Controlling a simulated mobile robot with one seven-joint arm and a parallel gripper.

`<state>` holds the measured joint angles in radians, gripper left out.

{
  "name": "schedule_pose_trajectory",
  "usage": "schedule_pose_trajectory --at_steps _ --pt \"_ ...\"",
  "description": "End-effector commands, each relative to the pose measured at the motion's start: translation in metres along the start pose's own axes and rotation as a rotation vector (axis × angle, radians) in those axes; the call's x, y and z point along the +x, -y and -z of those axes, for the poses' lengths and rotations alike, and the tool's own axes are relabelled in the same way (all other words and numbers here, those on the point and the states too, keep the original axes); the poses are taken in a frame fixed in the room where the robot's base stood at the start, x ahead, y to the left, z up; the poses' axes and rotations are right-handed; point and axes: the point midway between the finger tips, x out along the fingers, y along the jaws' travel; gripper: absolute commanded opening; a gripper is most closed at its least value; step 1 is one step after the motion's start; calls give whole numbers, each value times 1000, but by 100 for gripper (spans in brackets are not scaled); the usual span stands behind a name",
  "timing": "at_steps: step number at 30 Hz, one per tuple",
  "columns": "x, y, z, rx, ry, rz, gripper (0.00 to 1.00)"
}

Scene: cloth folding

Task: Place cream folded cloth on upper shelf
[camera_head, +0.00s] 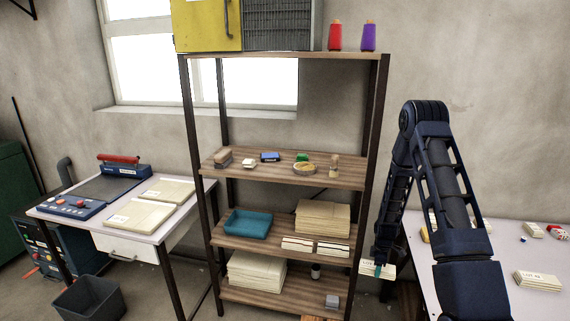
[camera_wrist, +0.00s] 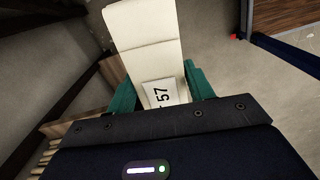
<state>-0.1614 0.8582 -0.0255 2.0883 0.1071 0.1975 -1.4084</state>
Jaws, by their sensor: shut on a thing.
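My gripper (camera_wrist: 158,90) is shut on a cream folded cloth (camera_wrist: 143,48). The cloth stands out between the two teal fingers and bears a white label reading "57". In the head view the held cloth (camera_head: 389,270) is low beside the right post of the shelf rack, off the shelves. The rack has a high board (camera_head: 285,56), a board with small items (camera_head: 240,178), and two lower boards (camera_head: 275,243) with folded cloths.
A yellow-doored cabinet (camera_head: 208,25) and red (camera_head: 335,37) and purple (camera_head: 368,36) spools stand on the top. A teal tray (camera_head: 248,224) and cloth stacks (camera_head: 323,217) fill lower boards. A right table (camera_head: 420,228) holds another labelled cloth (camera_head: 538,281).

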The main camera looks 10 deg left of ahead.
Motion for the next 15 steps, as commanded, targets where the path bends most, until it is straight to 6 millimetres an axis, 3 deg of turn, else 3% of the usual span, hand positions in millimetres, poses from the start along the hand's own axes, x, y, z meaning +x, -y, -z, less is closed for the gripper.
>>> schedule_pose_trajectory --at_steps 9,15 --pt "23 22 81 -318 -2 0 28" --pt "19 26 149 -429 -13 1 28"
